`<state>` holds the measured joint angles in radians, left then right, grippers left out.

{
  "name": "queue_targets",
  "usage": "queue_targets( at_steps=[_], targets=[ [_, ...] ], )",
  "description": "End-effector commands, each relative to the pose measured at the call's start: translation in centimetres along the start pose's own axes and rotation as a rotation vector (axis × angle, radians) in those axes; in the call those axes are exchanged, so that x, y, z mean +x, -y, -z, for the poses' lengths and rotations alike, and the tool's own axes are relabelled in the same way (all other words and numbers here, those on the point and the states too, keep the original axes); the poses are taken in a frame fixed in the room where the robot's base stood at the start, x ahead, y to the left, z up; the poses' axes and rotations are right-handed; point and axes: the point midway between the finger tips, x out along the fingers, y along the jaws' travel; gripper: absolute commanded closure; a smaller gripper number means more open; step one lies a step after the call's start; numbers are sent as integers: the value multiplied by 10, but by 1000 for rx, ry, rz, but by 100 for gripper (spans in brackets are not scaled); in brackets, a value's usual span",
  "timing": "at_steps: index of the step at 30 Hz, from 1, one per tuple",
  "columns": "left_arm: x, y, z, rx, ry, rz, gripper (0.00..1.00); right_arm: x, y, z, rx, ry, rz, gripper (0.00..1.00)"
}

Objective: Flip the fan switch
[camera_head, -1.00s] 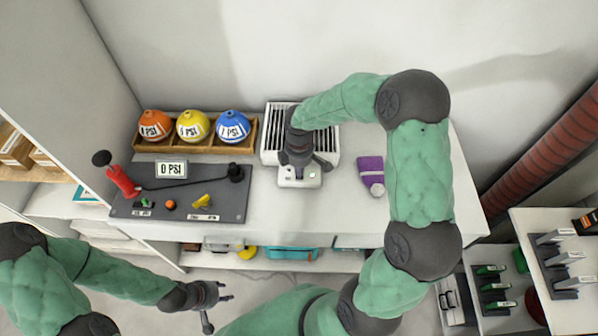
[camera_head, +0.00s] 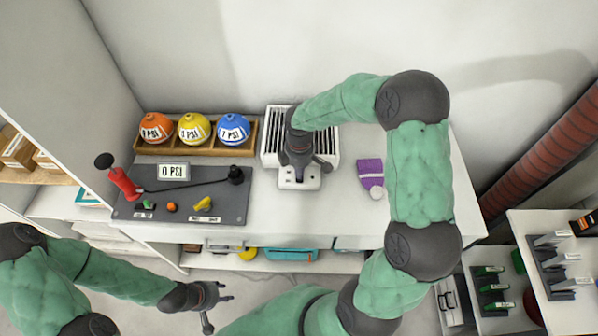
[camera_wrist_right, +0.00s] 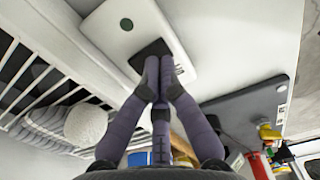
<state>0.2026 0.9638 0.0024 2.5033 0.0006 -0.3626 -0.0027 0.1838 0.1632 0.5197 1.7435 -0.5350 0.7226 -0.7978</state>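The fan is a white unit with a slatted grille (camera_head: 272,150) at the back middle of the table. Its white base (camera_head: 312,183) sticks out toward me and also shows in the right wrist view (camera_wrist_right: 112,22). The black switch (camera_wrist_right: 150,50) is set in that base. My right gripper (camera_head: 299,174) is over the base with its fingers pointing down. In the right wrist view the fingertips (camera_wrist_right: 160,64) are together at the switch's edge, with nothing between them; contact is unclear. My left gripper (camera_head: 217,298) is open and empty, in front of the table.
A grey pump panel (camera_head: 230,208) with a red handle and a 0 PSI sign is left of the fan. Orange, yellow and blue balls (camera_head: 233,127) sit in a wooden rack behind it. A purple-and-white object (camera_head: 370,173) lies right of the fan, near my right arm.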

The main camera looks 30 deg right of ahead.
Motion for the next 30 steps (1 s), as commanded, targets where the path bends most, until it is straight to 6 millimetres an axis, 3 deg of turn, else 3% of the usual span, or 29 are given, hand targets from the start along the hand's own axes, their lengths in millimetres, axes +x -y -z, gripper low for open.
queue_targets(
  at_steps=[21, 30],
  targets=[
    [-41, -15, -2, 0, 0, 0, 60, -52, 0, 0, 0, 0, 0, 100],
    [-42, -15, -2, 0, 0, 0, 60, -52, 0, 0, 0, 0, 0, 100]
  ],
)
